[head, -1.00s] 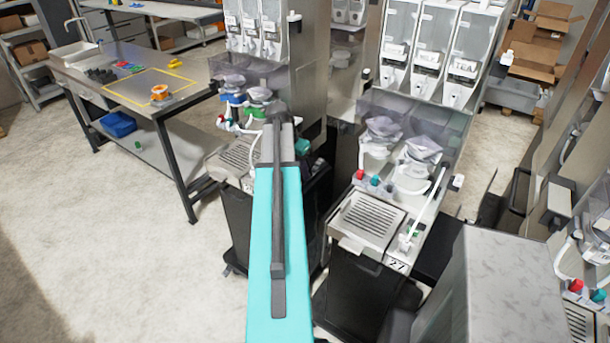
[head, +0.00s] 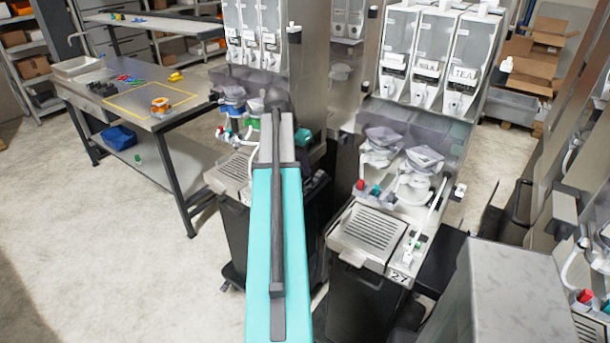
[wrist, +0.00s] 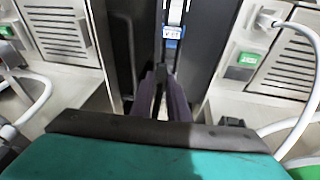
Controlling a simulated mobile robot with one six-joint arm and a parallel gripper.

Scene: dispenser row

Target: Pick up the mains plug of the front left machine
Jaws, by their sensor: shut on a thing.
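The left machine (head: 238,165) of the front pair stands partly behind my arm in the head view, with clear hoppers on top and a grey drip grille below. My gripper (wrist: 160,92) shows in the wrist view as two dark fingers, close together, between dark upright panels. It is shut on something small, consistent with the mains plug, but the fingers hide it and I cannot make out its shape. In the head view my arm hides the gripper.
A second machine (head: 372,228), marked 27, stands close on the right. A steel bench (head: 70,88) is at the left, with open floor before it. A grey cabinet top (head: 520,290) is at the lower right. White cables (wrist: 300,40) loop at the right in the wrist view.

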